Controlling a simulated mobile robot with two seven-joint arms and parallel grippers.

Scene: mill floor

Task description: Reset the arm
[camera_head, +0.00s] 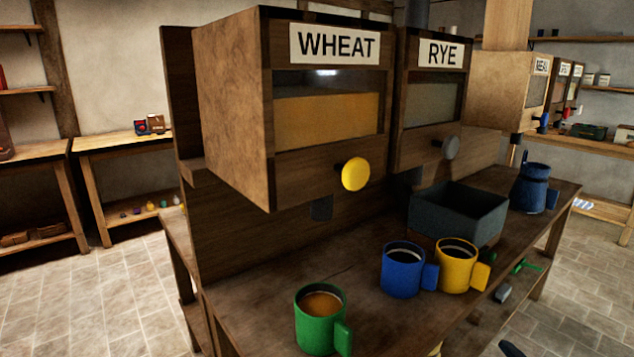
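Neither of my grippers can be made out in the head view. A small dark curved shape (511,349) shows at the bottom edge, right of the middle; I cannot tell what it is. On the wooden bench (250,310) a green mug (312,332) with orange-brown contents stands upright at the front. A blue mug (401,273) and a yellow mug (455,268) stand side by side farther right, both with dark contents.
A wheat bin (235,110) with a yellow knob and a rye bin (428,150) with a grey knob overhang the bench. A grey open box (465,222) and a blue jug (532,190) stand at the back. Shelves line the walls; tiled floor (110,300) is clear at left.

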